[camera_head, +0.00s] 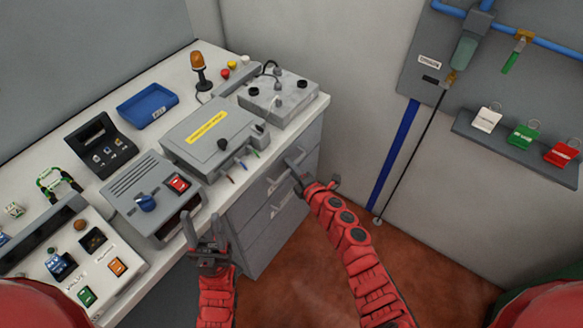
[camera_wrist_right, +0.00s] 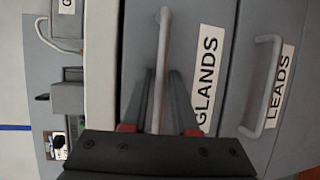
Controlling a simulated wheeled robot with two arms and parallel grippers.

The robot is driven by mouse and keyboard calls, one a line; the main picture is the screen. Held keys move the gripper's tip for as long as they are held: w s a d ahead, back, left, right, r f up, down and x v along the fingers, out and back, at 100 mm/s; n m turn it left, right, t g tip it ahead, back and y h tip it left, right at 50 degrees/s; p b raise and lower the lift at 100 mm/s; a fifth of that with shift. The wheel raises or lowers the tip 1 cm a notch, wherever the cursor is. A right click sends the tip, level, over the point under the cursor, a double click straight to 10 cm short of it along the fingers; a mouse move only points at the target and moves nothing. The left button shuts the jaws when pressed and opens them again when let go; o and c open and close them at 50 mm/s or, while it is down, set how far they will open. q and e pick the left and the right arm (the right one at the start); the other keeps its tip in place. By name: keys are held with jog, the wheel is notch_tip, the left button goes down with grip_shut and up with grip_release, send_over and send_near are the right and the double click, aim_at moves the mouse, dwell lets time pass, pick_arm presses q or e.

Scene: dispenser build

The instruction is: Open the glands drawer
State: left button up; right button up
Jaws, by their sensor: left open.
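The glands drawer (camera_wrist_right: 205,25) shows in the right wrist view, with a grey bar handle (camera_wrist_right: 165,30) and a white label reading GLANDS (camera_wrist_right: 206,75). Its front looks shut. My right gripper (camera_wrist_right: 161,85) is at this handle, one finger on each side of the bar. The fingers look apart, and I see no firm grip. In the head view my right gripper (camera_head: 314,180) is in front of the drawer unit (camera_head: 262,245) and hides part of it. My left gripper (camera_head: 204,232) is open and empty, in front of the bench edge.
The leads drawer (camera_wrist_right: 300,110), with its own handle (camera_wrist_right: 268,80), is beside the glands drawer in the wrist view. The bench holds a grey box with a red switch (camera_head: 150,190), a yellow-labelled box (camera_head: 210,130) and a blue tray (camera_head: 147,105). The floor (camera_head: 300,275) right of the drawers is clear.

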jog(key=shift+c, duration=0.3)
grip_shut()
jog(key=shift+f, duration=0.1)
dwell(1.0)
